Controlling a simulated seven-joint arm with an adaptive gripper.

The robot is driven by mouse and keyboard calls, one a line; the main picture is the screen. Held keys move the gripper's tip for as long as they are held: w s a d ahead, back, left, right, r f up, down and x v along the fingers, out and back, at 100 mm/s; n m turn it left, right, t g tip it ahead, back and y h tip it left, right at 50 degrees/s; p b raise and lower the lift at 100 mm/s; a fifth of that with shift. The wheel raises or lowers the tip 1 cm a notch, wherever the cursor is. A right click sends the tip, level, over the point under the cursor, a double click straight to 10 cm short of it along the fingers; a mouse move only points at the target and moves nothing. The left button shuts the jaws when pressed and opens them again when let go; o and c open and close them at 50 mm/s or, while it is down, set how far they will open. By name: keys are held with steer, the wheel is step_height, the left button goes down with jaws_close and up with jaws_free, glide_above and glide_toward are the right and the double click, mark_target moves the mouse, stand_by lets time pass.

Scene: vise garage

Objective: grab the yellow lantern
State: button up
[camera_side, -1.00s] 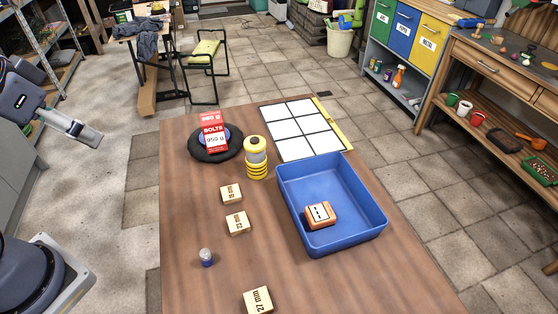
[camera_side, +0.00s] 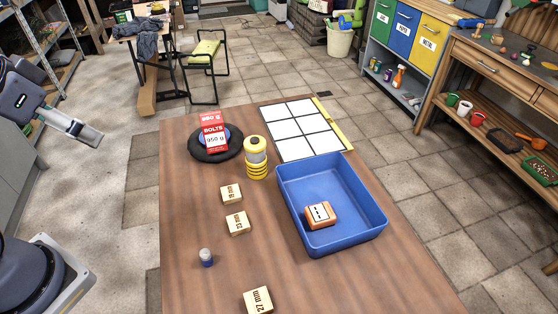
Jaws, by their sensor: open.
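The yellow lantern (camera_side: 256,158) stands upright on the wooden table, with a yellow top, a pale middle band and a ribbed yellow base. It is just right of a black round dish and left of the blue tray. My gripper (camera_side: 90,137) is at the left, in the air off the table's left edge, well apart from the lantern. It is open and empty; its fingers show only small and from the side.
A red bolts box (camera_side: 213,136) sits on the black round dish (camera_side: 200,155). The blue tray (camera_side: 355,235) holds an orange-brown block (camera_side: 320,214). A white grid board (camera_side: 303,130) is behind.

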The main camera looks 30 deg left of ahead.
steer(key=w+r+t, duration=0.2)
steer(key=w+r, duration=0.2)
steer(key=g, duration=0.2)
glide_above(250, 142)
steer(key=s+a, duration=0.2)
steer(key=s, duration=0.2)
step_height(250, 142, down, 11)
steer(key=shift+m+g, duration=0.3)
steer(key=shift+g, duration=0.3)
steer(key=s+x, duration=0.1)
steer(key=x, duration=0.4)
steer(key=d+x, duration=0.1)
steer(key=x, duration=0.5)
steer(key=s+d+f+x, duration=0.1)
steer(key=x, duration=0.4)
steer(key=shift+s+f, duration=0.25)
steer(key=shift+f, duration=0.1)
steer(key=x, duration=0.3)
steer(key=d+x, duration=0.1)
steer(key=x, duration=0.1)
steer(key=shift+w+f, duration=0.2)
steer(key=shift+w, duration=0.05)
